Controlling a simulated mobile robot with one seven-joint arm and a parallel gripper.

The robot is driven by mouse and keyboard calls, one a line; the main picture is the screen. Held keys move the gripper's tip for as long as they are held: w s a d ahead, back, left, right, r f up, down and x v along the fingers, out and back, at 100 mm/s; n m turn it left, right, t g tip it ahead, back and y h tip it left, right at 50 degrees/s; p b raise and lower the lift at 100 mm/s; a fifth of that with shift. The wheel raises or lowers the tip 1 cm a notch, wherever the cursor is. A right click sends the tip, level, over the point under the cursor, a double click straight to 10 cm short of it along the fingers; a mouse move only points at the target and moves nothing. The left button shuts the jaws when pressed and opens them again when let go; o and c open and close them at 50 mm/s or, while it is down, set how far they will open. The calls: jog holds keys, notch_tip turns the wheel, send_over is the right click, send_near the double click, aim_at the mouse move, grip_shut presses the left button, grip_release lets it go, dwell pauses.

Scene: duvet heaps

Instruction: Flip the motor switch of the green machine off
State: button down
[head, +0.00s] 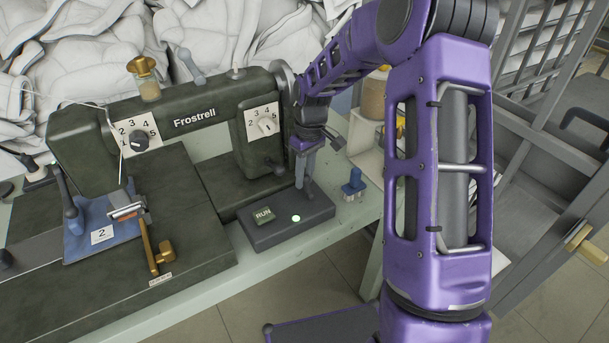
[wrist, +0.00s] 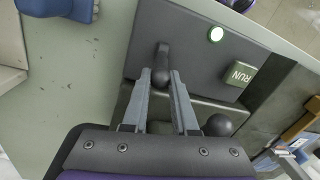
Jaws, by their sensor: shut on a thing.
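The green machine (head: 190,118), marked Frostrell, stands on a pale bench. Its grey switch box (head: 300,232) sits at the front right and carries a RUN label (head: 263,215) and a lit green light (head: 296,218). In the wrist view, the dark motor switch lever (wrist: 161,72) rises from the box between my two fingers. My gripper (head: 304,180) reaches down over the box from the right and is shut on the lever. The light (wrist: 216,34) also glows in the wrist view. In the head view my fingers hide most of the lever.
A blue-topped fitting (head: 354,183) stands just right of the box. A dark round knob (wrist: 218,125) is close to my right finger in the wrist view. White duvets (head: 90,60) are heaped behind the machine. A metal rack (head: 545,130) stands at right.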

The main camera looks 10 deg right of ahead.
aim_at(308, 186)
jog(key=shift+s, duration=0.1)
jog(key=shift+s+d+r+t+y+b, duration=0.2)
jog(key=shift+s+t+y+b, duration=0.25)
jog(key=shift+t+b, duration=0.5)
jog(key=t, duration=0.1)
jog(key=s+t, duration=0.1)
jog(key=shift+s+d+t+y, duration=0.15)
jog(key=shift+d+t+y, duration=0.15)
jog(key=shift+t+y, duration=0.05)
jog(key=shift+s+d+t+y, duration=0.15)
jog(key=shift+s+t+y, duration=0.35)
jog(key=shift+t, duration=0.6)
jog(key=shift+s+d+f+t+y, duration=0.15)
jog(key=shift+s+t+y, duration=0.3)
jog(key=shift+t, duration=0.75)
jog(key=shift+s+n, duration=0.15)
jog(key=shift+n, duration=0.15)
jog(key=c, duration=0.7)
grip_release()
